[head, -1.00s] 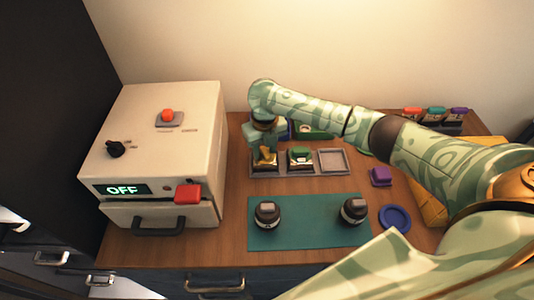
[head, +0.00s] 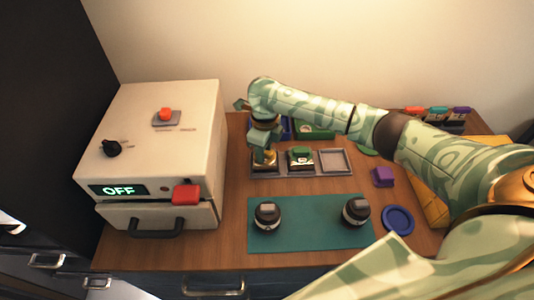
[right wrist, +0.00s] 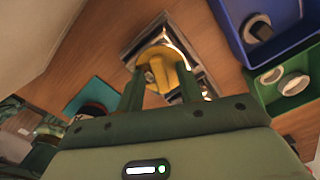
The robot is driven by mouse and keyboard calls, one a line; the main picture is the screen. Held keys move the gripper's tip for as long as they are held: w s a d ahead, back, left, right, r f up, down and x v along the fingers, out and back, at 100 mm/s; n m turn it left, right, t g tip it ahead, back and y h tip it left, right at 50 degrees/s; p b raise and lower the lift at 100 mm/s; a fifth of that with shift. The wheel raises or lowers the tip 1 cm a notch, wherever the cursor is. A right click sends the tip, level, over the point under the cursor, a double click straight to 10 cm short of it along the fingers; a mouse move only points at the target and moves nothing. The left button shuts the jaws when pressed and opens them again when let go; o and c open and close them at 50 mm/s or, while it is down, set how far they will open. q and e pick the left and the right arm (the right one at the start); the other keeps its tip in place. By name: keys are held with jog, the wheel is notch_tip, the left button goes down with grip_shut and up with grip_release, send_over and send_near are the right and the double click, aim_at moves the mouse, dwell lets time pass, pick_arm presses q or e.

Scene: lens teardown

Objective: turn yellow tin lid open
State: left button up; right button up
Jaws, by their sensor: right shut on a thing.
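The yellow tin lid (right wrist: 160,70) shows in the right wrist view, round with a raised grip across it. In the head view the yellow tin (head: 262,160) sits in the left compartment of the grey three-part tray (head: 334,174). My right gripper (right wrist: 160,88) comes down on the lid from above, its two green fingers shut on the raised grip. In the head view the right gripper (head: 264,154) partly hides the tin. I cannot tell whether the lid has come loose. My left gripper is not in view.
Blue (right wrist: 229,20) and green (right wrist: 262,95) bins stand close by. A teal mat (head: 310,236) with two dark lens-like parts lies in front. A white machine reading OFF (head: 165,140) stands left.

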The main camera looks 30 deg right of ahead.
jog(key=f+n, duration=0.1)
jog(key=n, duration=0.1)
jog(key=s+f+n+b, duration=0.1)
jog(key=n, duration=0.1)
jog(key=shift+f+n, duration=0.1)
jog(key=shift+n, duration=0.3)
jog(key=shift+f+n+b, duration=0.1)
jog(key=shift+n+b, duration=0.3)
jog(key=shift+b, duration=0.8)
jog(key=shift+w, duration=0.1)
jog(key=shift+c, duration=1.1)
jog(key=shift+r, duration=0.25)
jog(key=o, duration=0.5)
jog(key=shift+a+r, duration=0.1)
jog(key=r+p, duration=0.4)
jog(key=r, duration=0.1)
jog(key=r+p, duration=0.2)
jog(key=r, duration=0.1)
jog(key=shift+w+r, duration=0.25)
jog(key=shift+w, duration=0.1)
jog(key=shift+f, duration=0.1)
